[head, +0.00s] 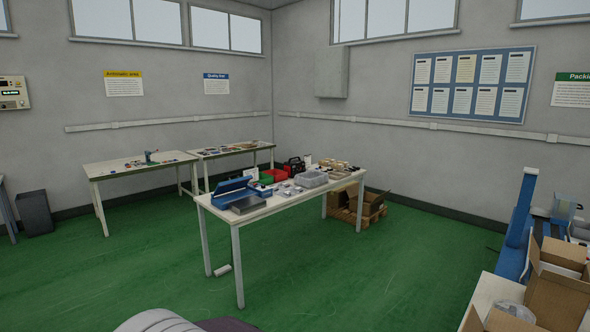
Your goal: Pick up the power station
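A small black and red box-shaped item (294,166), which looks like the power station, stands at the far edge of the white table (222,206) in the middle of the room. It is small in the view, and its lower front is partly hidden by other items. Neither of my grippers is in view.
The table also holds an open blue case (228,192), a grey bin (311,179) and red and green bins. Two more tables stand behind at left. Cardboard boxes (557,280) are at lower right. Green floor (370,270) is clear around the table's front and right.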

